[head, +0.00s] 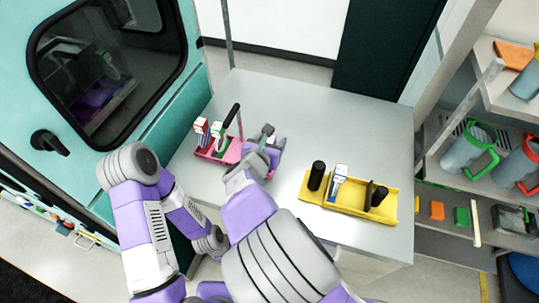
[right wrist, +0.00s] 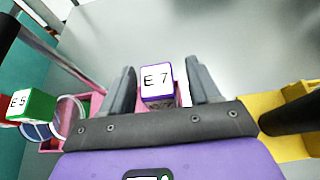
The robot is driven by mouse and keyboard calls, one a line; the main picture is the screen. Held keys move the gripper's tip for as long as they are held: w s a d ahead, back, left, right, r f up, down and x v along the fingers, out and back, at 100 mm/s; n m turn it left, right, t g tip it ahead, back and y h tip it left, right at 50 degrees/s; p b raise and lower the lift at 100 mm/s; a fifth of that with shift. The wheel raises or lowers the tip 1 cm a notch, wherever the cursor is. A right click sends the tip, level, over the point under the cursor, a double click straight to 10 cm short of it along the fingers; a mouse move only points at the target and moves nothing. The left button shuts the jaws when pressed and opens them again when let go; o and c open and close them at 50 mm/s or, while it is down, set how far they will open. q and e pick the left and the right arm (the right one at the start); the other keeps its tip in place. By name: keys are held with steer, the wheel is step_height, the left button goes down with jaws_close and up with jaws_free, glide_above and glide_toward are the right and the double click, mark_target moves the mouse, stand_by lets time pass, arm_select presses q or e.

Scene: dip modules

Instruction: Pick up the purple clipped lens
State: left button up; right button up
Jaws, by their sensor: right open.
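The purple clipped lens (right wrist: 158,84) shows in the right wrist view as a purple-edged block with a white face marked "E 7". It stands at the pink tray (right wrist: 92,105), between the two fingers of my right gripper (right wrist: 160,68). The fingers are apart, with a gap on each side of the block. In the head view my right gripper (head: 264,144) is over the right end of the pink tray (head: 222,156) and largely hides the lens there.
A green block marked "E 5" (right wrist: 31,104) and a red one (head: 201,126) stand in the pink tray, near a black upright handle (head: 233,114). A yellow tray (head: 352,207) with a blue-marked block (head: 339,180) and black posts is at right. The table's back is clear.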

steer(key=shift+w+d+f, duration=0.15)
steer(key=shift+w+f, duration=0.1)
steer(key=shift+w, duration=0.35)
jaws_close()
